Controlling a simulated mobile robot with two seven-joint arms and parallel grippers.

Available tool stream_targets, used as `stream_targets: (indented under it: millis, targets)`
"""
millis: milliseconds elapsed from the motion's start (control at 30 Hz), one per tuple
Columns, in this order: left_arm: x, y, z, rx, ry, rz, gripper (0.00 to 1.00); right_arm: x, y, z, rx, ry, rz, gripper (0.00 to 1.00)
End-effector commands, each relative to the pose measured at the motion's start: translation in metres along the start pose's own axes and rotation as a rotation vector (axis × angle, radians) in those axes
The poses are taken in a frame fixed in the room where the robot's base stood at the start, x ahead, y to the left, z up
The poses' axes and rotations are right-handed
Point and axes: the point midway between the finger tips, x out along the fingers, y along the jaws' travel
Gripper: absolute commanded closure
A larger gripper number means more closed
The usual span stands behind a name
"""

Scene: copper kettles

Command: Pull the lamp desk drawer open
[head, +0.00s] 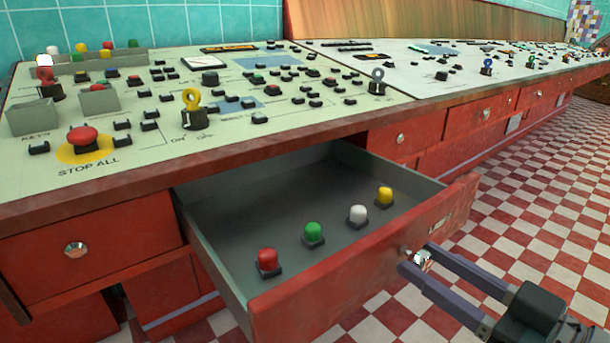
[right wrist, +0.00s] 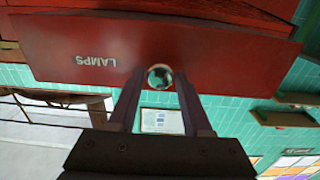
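The lamp desk drawer (head: 345,275) is red outside with a grey inside and stands well out from the desk. Red, green, white and yellow lamp caps sit in a row inside it. Its front, labelled LAMPS upside down, fills the top of the right wrist view (right wrist: 230,62). My right gripper (head: 415,257) is shut on the drawer's round metal knob (right wrist: 160,77), one finger on each side. The knob also shows between the fingertips in the head view (head: 421,259). My left gripper is not in view.
The control desk (head: 345,121) carries many buttons, keys and a red stop button (head: 82,137). Closed red drawers with knobs lie to the left (head: 90,250) and right (head: 410,135). The checkered floor (head: 530,200) is clear to the right.

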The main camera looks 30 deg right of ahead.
Motion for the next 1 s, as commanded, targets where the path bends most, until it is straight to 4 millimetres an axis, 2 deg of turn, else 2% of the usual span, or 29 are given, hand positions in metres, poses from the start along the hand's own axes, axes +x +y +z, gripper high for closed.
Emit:
stream_targets:
  millis: [33,167,467,567,800,1000]
  targets:
    - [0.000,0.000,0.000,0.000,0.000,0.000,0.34,0.000,0.000,0.000,0.000,0.000,0.000,0.44]
    - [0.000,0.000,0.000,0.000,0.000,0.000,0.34,0.000,0.000,0.000,0.000,-0.001,0.000,0.30]
    - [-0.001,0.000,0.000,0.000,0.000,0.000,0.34,-0.004,0.000,0.000,0.001,-0.003,0.000,0.30]
    - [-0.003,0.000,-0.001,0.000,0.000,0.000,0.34,-0.016,0.000,0.000,0.001,-0.005,0.001,0.30]
    - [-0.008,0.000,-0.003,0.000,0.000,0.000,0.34,-0.065,0.000,0.001,0.002,-0.008,0.002,0.30]
    - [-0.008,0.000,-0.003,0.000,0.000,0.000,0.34,-0.093,0.000,0.001,0.001,-0.003,0.001,0.30]
